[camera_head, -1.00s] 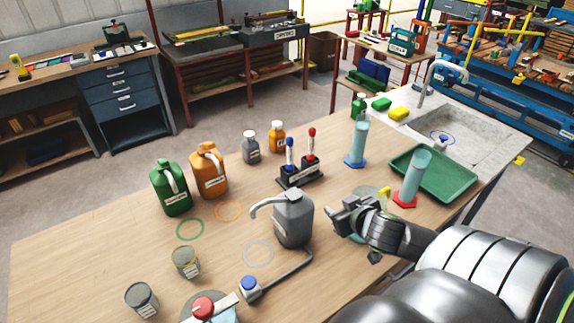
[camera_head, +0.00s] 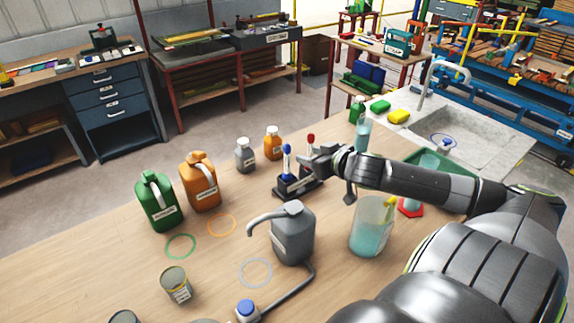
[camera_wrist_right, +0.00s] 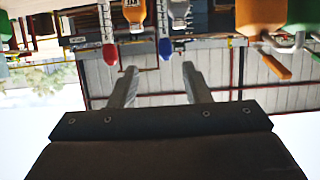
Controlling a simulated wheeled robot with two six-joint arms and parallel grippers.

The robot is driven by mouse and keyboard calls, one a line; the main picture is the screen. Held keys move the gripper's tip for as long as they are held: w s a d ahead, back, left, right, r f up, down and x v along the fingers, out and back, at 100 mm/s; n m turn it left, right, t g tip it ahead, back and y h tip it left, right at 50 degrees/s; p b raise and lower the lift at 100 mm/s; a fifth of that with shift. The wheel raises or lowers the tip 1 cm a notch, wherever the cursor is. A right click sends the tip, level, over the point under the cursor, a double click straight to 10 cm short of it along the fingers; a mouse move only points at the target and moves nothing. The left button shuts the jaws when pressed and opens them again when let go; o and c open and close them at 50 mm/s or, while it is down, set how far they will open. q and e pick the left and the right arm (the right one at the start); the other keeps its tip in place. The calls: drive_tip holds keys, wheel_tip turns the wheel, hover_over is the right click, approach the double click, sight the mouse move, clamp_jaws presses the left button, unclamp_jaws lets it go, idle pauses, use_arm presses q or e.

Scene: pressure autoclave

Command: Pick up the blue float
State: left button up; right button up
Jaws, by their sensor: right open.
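The blue float (camera_head: 287,156) stands upright in a dark two-place stand (camera_head: 290,188); a red-topped float (camera_head: 310,142) is beside it on the right. My right gripper (camera_head: 312,158) is just right of the blue float, overlapping the red one's lower part in the head view. In the right wrist view, which is upside down, the gripper's fingers (camera_wrist_right: 159,68) are apart with nothing held. There the blue float's tip (camera_wrist_right: 165,48) appears between the finger lines and the red tip (camera_wrist_right: 109,54) outside them, left. Whether a finger touches either float cannot be told. My left gripper is out of view.
A grey pump jug (camera_head: 292,236) stands in front of the stand. A clear beaker of blue liquid (camera_head: 370,228) sits under my right forearm. Green (camera_head: 158,203) and orange (camera_head: 202,184) jugs stand left; small grey (camera_head: 245,157) and orange (camera_head: 272,145) bottles stand behind.

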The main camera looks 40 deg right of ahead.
sight(289, 149)
drive_tip(key=x, duration=0.7)
drive_tip(key=shift+w, duration=0.15)
drive_tip(key=shift+w+a, duration=0.1)
drive_tip(key=shift+w, duration=0.4)
drive_tip(key=p+x, duration=0.1)
drive_tip(key=x, duration=0.2)
drive_tip(key=shift+w+a, duration=0.15)
drive_tip(key=shift+a, duration=0.05)
drive_tip(key=shift+w+f, duration=0.2)
drive_tip(key=shift+w, duration=0.25)
clamp_jaws()
